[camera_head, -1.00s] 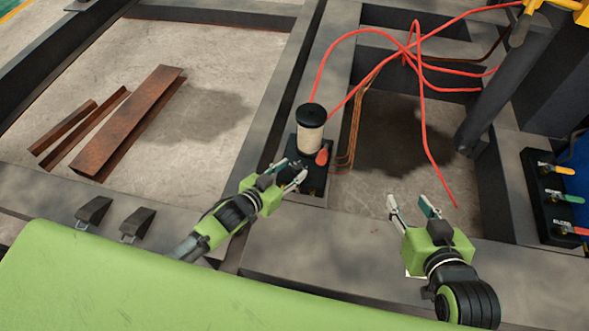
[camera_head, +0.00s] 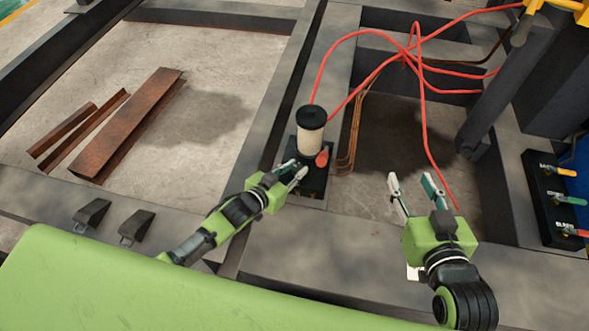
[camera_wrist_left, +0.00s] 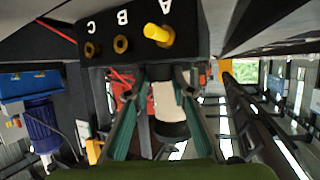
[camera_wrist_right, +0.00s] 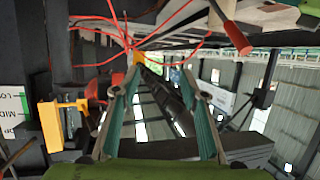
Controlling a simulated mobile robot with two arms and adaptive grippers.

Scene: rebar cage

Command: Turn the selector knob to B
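A black block (camera_head: 311,184) carries a cream cylinder (camera_head: 312,140) with a black cap and a red handle (camera_head: 322,158) on its right. The left wrist view is upside down and shows the block's face (camera_wrist_left: 205,30) with letters A, B and C. A yellow knob-like peg (camera_wrist_left: 158,35) sticks out by A. Brass round fittings sit by B (camera_wrist_left: 121,44) and C (camera_wrist_left: 91,50). My left gripper (camera_head: 297,170) is partly open in front of the block, tips near the peg; contact cannot be told. My right gripper (camera_head: 414,182) is open and empty.
Red hoses (camera_head: 424,110) run right of the cylinder, one ending near my right gripper. A black panel with coloured levers (camera_head: 553,197) stands at the far right. Rusty steel pieces (camera_head: 130,125) lie on the left floor. Dark frame beams surround the block.

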